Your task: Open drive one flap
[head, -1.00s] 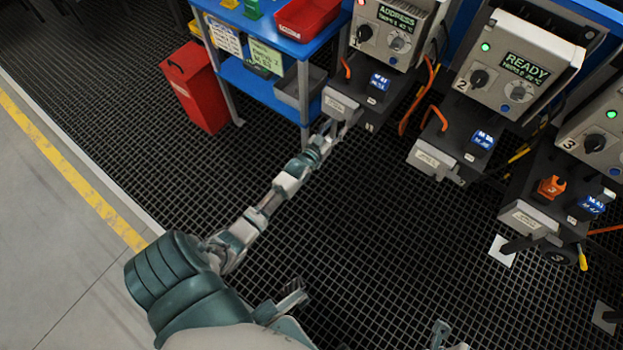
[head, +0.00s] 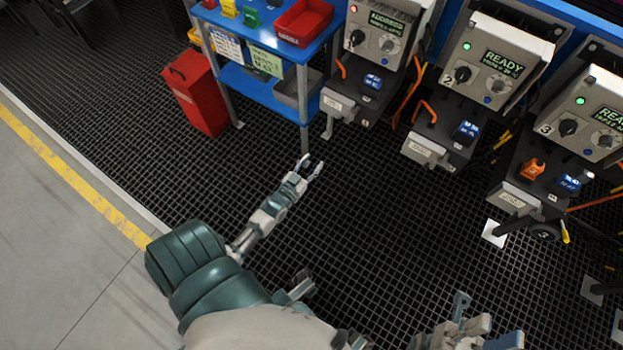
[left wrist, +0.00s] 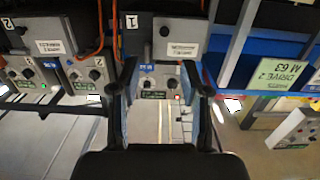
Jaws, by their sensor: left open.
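Drive one (head: 378,38) is the grey control box marked 1, at the upper middle of the head view. Below it is a dark base with a grey labelled front flap (head: 338,105), which looks set like those on the neighbouring drives; its exact angle is unclear. My left gripper (head: 310,166) is open and empty, below and left of the flap, apart from it. In the left wrist view, which is upside down, the open fingers (left wrist: 160,85) frame drive one's labelled front (left wrist: 182,48). My right gripper (head: 470,328) is at the bottom edge, partly cut off; its jaws are unclear.
Drive two (head: 500,60) and drive three (head: 585,125) stand to the right. A blue table (head: 262,48) with a red tray (head: 303,20) is left of drive one. A red bin (head: 197,90) stands beside it. Orange cables hang between the drives.

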